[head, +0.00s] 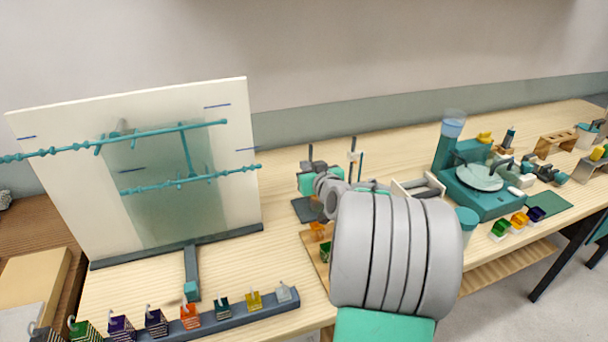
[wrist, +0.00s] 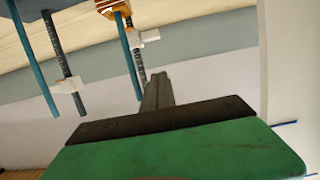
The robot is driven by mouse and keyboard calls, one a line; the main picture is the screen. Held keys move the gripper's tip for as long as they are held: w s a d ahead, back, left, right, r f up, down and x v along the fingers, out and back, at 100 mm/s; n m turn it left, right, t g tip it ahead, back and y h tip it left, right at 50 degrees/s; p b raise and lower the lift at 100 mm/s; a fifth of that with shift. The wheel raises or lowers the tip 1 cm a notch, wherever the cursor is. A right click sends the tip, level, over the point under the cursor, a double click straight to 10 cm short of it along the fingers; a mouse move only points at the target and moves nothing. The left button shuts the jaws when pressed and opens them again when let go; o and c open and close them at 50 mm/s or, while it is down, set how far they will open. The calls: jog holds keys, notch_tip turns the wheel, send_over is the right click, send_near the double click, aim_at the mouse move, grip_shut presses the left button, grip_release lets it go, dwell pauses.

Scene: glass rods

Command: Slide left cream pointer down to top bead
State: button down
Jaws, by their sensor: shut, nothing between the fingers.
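In the wrist view, which looks turned over with the bench at the top, two dark graduated rods each carry a cream pointer. One cream pointer (wrist: 147,37) is on the rod nearer my gripper; the other cream pointer (wrist: 70,85) is farther left in that picture. A teal post stands beside each rod. My gripper (wrist: 158,78) is shut and empty, its fingertips close to the nearer rod's end and apart from its pointer. An orange part (wrist: 114,6) lies at that rod's far end; I cannot make out beads. In the head view a cream pointer (head: 353,155) shows beyond my arm.
A white panel (head: 70,130) with teal glass rods stands at the left. A blue rail (head: 240,312) with several coloured blocks lies at the front. A teal turntable machine (head: 480,178) stands to the right. My arm hides part of the bench middle.

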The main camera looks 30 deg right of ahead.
jog(key=f, duration=0.1)
jog(key=w+f, duration=0.1)
jog(key=f, duration=0.1)
jog(key=w+f, duration=0.1)
jog(key=shift+w+d+f+p, duration=0.25)
jog(key=shift+d+f+p, duration=0.1)
jog(key=f+b, duration=0.2)
jog(key=b, duration=0.1)
jog(key=shift+r, duration=0.1)
jog(key=shift+r, duration=0.1)
